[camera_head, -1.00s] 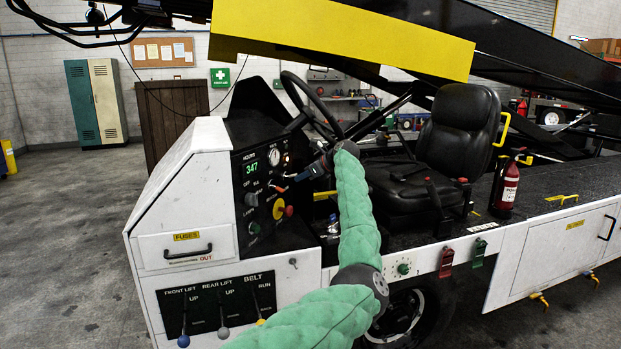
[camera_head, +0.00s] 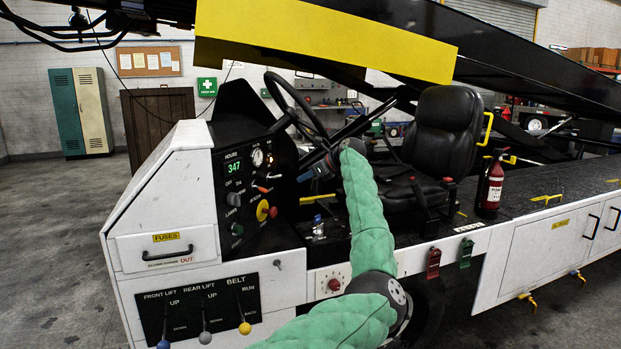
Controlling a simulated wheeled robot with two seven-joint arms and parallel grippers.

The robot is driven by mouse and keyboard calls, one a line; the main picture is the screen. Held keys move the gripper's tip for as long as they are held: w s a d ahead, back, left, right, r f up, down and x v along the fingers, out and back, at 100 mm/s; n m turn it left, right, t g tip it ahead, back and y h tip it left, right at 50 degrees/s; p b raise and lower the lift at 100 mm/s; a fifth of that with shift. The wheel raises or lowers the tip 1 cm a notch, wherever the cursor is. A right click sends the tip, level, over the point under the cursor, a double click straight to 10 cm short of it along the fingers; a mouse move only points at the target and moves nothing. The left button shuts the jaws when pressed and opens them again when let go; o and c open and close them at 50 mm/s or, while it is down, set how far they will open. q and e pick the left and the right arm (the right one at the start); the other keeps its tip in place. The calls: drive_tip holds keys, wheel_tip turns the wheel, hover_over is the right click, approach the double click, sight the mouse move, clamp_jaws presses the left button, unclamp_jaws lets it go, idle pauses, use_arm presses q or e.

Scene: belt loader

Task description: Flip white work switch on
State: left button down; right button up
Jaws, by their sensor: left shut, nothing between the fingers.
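The black control panel (camera_head: 250,195) on the white loader body carries a gauge, a green hour display, a grey knob (camera_head: 233,199) above the LAMPS label, a small orange lever (camera_head: 262,189), a yellow and red stop button (camera_head: 264,210) and a green button (camera_head: 237,229). I cannot tell for sure which control is the white work switch; the labels are too small. My left gripper (camera_head: 301,178) is shut and empty, pointing left at the panel. It appears apart from the panel, right of the orange lever. My right gripper is out of view.
The steering wheel (camera_head: 296,104) is just above my left gripper, with the black seat (camera_head: 442,140) to the right. Lift and belt levers (camera_head: 204,337) stand below the panel. A red button (camera_head: 334,284) is on the lower side. The yellow-edged boom (camera_head: 320,40) hangs overhead.

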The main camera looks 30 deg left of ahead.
use_arm(q)
drive_tip(key=shift+v, duration=1.2)
drive_tip(key=shift+a, duration=0.1)
